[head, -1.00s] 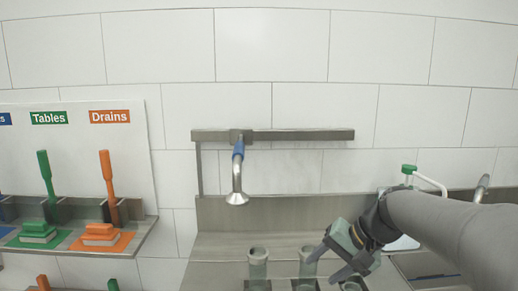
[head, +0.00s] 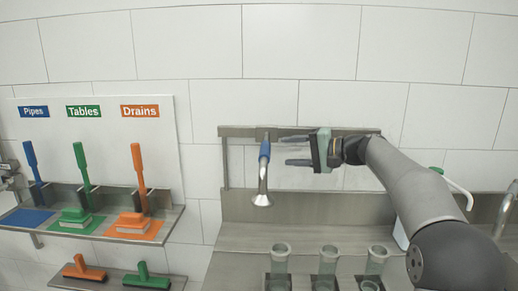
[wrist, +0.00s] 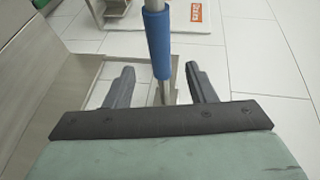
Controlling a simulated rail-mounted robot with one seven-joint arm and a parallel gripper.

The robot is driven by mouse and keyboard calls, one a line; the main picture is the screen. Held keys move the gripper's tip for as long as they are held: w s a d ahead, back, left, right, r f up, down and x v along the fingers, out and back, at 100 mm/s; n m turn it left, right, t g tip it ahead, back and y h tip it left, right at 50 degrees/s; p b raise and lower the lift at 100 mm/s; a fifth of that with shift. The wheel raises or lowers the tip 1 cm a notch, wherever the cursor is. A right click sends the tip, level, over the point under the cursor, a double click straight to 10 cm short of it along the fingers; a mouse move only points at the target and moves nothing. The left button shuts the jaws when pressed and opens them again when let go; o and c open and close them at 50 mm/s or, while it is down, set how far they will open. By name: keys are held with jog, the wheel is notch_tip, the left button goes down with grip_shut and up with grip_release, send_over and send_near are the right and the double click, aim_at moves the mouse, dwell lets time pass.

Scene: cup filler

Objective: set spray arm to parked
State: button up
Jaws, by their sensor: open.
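The spray arm (head: 263,180) hangs down from the left part of a metal wall rail (head: 340,131). It has a blue grip sleeve (head: 265,150) near the top and a flared nozzle at the bottom. My gripper (head: 284,150) is open and empty, at the height of the sleeve and just to its right in the head view, with its fingers pointing left. In the wrist view the blue sleeve (wrist: 158,40) lies ahead, between the lines of the two fingers (wrist: 161,72). It appears to be just beyond the fingertips; contact is not visible.
A shelf of coloured brushes (head: 140,230) is on the left wall. A green-topped bottle (head: 401,235) stands at the right, partly behind my arm.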

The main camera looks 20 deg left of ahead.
jog(key=w+a+f+p, duration=0.1)
jog(key=a+f+p, duration=0.1)
jog(key=a, duration=0.8)
jog(key=shift+a+p, duration=0.25)
jog(key=shift+p, duration=0.25)
